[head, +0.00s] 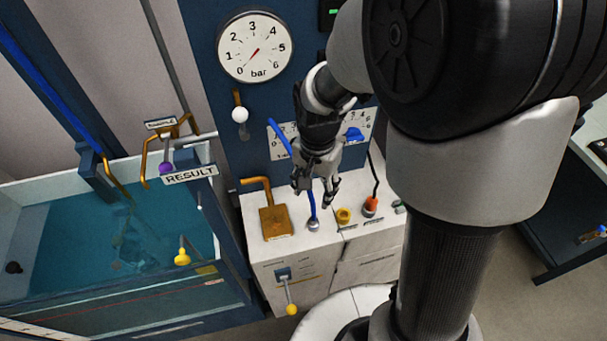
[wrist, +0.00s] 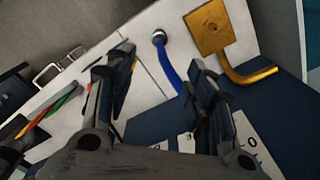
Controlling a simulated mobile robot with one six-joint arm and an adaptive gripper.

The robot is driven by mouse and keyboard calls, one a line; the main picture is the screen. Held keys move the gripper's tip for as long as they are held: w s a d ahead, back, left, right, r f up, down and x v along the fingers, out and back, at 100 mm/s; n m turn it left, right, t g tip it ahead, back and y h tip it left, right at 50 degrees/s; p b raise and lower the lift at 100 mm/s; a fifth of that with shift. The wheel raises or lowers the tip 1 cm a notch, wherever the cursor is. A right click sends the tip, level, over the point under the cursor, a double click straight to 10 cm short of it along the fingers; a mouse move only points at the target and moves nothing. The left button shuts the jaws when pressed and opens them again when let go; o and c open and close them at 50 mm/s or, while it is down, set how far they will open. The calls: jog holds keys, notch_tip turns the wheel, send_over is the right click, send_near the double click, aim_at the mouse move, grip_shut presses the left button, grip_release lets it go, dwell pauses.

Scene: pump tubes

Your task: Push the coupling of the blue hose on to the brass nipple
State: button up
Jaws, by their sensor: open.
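The blue hose (head: 312,205) rises from a grey metal fitting (head: 313,225) on the white cabinet top and passes behind my gripper (head: 315,192). A blue stretch of hose shows again above left of the gripper. In the wrist view the hose (wrist: 172,68) runs from the grey fitting (wrist: 158,39) between the open fingers, closer to the right one; I cannot tell whether they touch. My gripper (wrist: 162,60) is open and holds nothing. A small brass-yellow fitting (head: 343,215) stands right of the hose; I cannot tell whether it is the nipple.
A brass block (head: 276,221) with a bent pipe stands left of the hose. An orange fitting (head: 370,205) with a dark cable is at the right. A pressure gauge (head: 254,47) hangs on the blue panel behind. A water tank (head: 225,240) stands at the left.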

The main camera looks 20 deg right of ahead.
jog(key=b, duration=0.4)
send_near(314, 221)
jog(key=f, duration=0.5)
jog(key=shift+s+a+f, duration=0.1)
jog(key=shift+a+f, duration=0.1)
notch_tip(314, 221, down, 5)
jog(key=b, duration=0.3)
jog(key=shift+d+f, duration=0.15)
jog(key=shift+c, duration=0.6)
grip_shut()
